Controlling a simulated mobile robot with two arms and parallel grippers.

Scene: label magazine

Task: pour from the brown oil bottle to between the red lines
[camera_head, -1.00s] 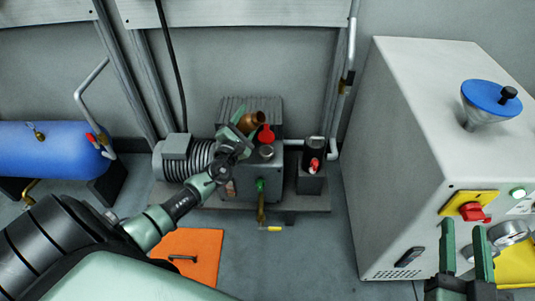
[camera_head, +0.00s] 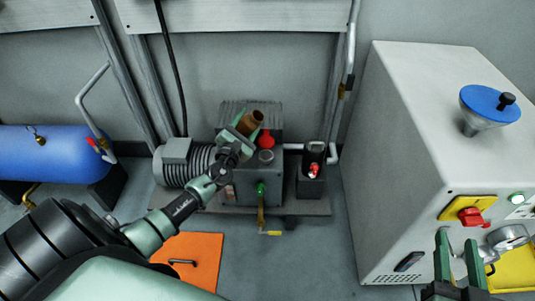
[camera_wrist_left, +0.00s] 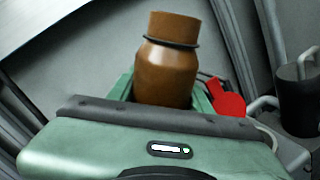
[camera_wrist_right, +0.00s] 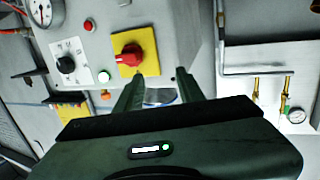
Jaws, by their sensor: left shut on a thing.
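The brown bottle (camera_head: 251,121) is held above the grey pump unit (camera_head: 266,180), its neck leaning up and to the right. In the left wrist view the bottle (camera_wrist_left: 166,72) stands between the green fingers of my left gripper (camera_wrist_left: 163,96), which is shut on it. My left gripper (camera_head: 238,136) also shows in the head view. A red part (camera_head: 266,140) on the pump's top is just right of the bottle. No red lines can be made out. My right gripper (camera_head: 458,262) is open and empty in front of the white cabinet.
The white cabinet (camera_head: 400,150) stands at the right, with a red knob on a yellow plate (camera_head: 467,209) and a blue-topped funnel shape (camera_head: 490,102). A small dark canister (camera_head: 311,170) stands right of the pump. A blue tank (camera_head: 50,153) lies at the left. An orange mat (camera_head: 200,255) is on the floor.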

